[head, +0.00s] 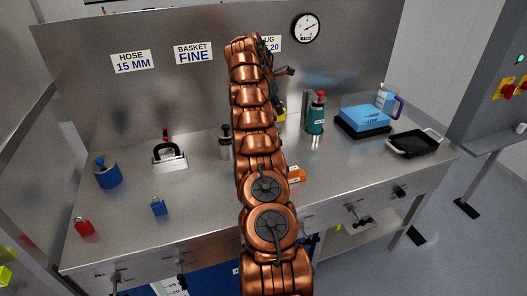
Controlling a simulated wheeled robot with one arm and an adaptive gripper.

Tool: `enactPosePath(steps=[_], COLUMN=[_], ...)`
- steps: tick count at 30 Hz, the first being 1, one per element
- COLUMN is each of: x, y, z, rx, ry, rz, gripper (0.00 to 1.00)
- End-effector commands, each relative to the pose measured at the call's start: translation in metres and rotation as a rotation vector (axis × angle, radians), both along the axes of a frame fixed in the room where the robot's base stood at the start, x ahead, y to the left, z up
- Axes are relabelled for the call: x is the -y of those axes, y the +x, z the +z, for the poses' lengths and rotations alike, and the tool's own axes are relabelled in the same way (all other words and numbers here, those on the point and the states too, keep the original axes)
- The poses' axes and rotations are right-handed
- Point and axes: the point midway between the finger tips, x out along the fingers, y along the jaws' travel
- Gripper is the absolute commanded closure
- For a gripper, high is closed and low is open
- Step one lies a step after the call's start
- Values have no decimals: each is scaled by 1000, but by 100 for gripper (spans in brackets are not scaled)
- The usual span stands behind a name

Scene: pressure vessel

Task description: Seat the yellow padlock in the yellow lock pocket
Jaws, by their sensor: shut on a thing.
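My copper-coloured arm rises through the middle of the head view and covers what lies behind it. My gripper's fingers are hidden behind the arm, so its hold cannot be seen. A small yellow piece (281,116) shows at the arm's right edge, partly covered. I cannot tell whether it is the padlock or something else. A yellow-green block (5,274) is cut off at the lower left edge. No yellow lock pocket can be made out for certain.
On the steel bench (205,205) are a red padlock (84,227), a blue padlock (158,207), a blue round container (107,174), a black-handled tool (170,155), a green bottle (315,118), a blue block (364,118) and a black tray (412,145).

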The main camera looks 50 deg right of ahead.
Motion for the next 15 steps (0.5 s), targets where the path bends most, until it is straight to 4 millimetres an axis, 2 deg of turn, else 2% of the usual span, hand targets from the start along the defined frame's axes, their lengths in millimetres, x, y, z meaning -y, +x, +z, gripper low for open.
enactPosePath(steps=[5, 15], x=[1, -4], y=[-1, 5], z=[-8, -47], rx=[1, 2], ry=[-1, -2], rz=[5, 14], gripper=[100, 100])
